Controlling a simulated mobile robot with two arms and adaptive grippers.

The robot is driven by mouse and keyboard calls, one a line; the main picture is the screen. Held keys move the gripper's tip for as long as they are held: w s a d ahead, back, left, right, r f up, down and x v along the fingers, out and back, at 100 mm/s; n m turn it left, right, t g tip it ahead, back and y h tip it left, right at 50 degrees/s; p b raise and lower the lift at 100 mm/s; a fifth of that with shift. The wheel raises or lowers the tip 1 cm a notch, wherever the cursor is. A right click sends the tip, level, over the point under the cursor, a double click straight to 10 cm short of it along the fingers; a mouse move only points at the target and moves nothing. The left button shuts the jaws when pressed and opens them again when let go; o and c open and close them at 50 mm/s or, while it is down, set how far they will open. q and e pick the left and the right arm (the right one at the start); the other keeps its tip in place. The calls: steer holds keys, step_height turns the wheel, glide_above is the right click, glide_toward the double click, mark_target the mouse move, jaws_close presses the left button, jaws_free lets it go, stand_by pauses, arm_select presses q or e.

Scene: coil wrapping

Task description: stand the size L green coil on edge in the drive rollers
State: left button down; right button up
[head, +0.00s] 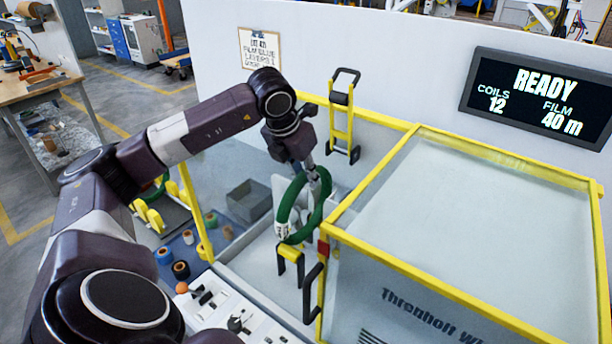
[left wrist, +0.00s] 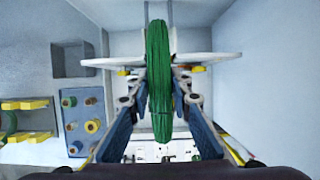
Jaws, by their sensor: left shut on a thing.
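The green coil (head: 319,212) is a ring standing on edge, upright, beside the yellow-framed machine; a pale label shows low on its left side. My left gripper (head: 313,172) is shut on the coil's upper rim. In the left wrist view the coil (left wrist: 158,60) is seen edge-on between the two fingers (left wrist: 160,88). A yellow bracket with black ends (head: 290,256) is just below the coil in the head view. The drive rollers are not clearly visible, and I cannot tell whether the coil touches them. My right gripper is not in view.
The yellow-framed enclosure (head: 470,205) stands close on the right. A control panel (head: 235,318) is in front. Several small rolls lie on a blue mat (left wrist: 83,107) on the left. Another green coil (head: 156,190) is at a yellow rack (head: 150,216). A grey bin (head: 249,200) is behind.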

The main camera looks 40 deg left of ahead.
arm_select(q)
steer(key=shift+f+b, duration=0.35)
steer(key=shift+b, duration=0.05)
steer(key=c, duration=1.7)
jaws_free()
steer(key=shift+s+f, duration=0.1)
steer(key=shift+f, duration=0.05)
steer(key=shift+r, duration=0.45)
steer(key=v, duration=1.1)
steer(key=shift+s+d+r, duration=0.1)
steer(key=shift+r, duration=0.1)
steer(key=shift+f, duration=0.1)
